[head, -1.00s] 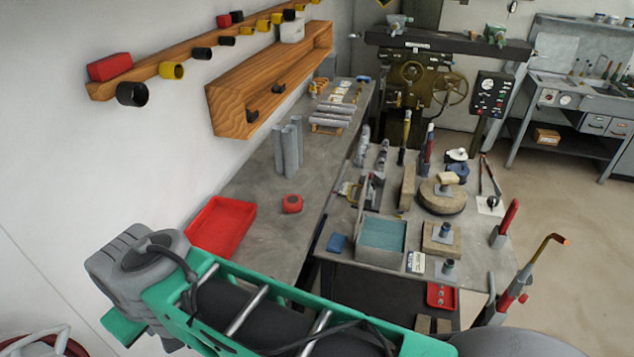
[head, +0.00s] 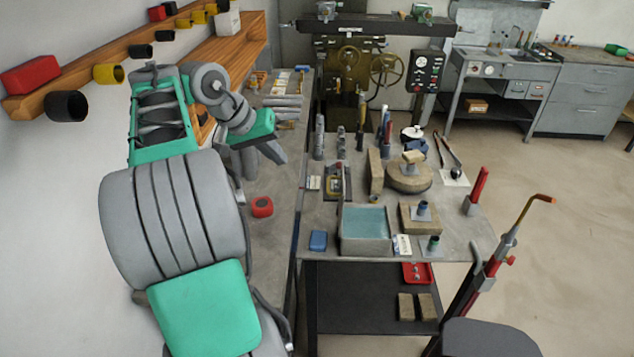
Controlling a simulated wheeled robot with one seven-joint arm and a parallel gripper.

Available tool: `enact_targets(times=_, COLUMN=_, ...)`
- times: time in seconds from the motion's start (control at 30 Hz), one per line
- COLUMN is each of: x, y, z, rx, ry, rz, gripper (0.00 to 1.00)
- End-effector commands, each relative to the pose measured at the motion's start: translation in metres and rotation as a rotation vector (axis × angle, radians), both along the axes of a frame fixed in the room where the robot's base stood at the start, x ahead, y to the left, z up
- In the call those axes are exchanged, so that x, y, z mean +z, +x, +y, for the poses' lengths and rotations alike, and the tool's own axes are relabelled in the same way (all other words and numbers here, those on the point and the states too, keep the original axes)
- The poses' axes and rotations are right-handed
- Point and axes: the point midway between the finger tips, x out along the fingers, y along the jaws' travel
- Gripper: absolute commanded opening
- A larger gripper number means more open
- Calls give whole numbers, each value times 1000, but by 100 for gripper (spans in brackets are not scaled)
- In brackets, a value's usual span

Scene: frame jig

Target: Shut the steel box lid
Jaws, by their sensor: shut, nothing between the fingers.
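I cannot make out a steel box with a lid for certain. The nearest match is a grey open-topped box (head: 365,246) at the front of the low table, with a flat teal surface inside. No raised lid shows on it. My gripper (head: 272,152) is at the end of my grey and green arm, left of the picture's middle. It is shut and empty, over the long bench, up and to the left of the grey box and well apart from it. My arm hides much of the long bench's left part.
A red round thing (head: 262,207) lies on the long bench (head: 284,190). Around the grey box are a blue block (head: 318,240), a wooden block with a fitting (head: 420,218) and a round wooden block (head: 408,178). A red-handled torch (head: 500,255) stands at the right. Floor is clear further right.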

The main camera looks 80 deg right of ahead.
Motion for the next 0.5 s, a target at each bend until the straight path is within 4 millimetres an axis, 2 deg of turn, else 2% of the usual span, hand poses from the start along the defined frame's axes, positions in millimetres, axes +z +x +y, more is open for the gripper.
enact_targets(times=0.07, x=-4, y=-12, z=-6, rx=-38, ry=-1, rz=5, gripper=0)
enact_targets(times=0.17, x=-13, y=-16, z=-11, rx=-39, ry=-2, rz=6, gripper=0)
enact_targets(times=0.5, x=-73, y=-41, z=-40, rx=-38, ry=0, rz=6, gripper=0)
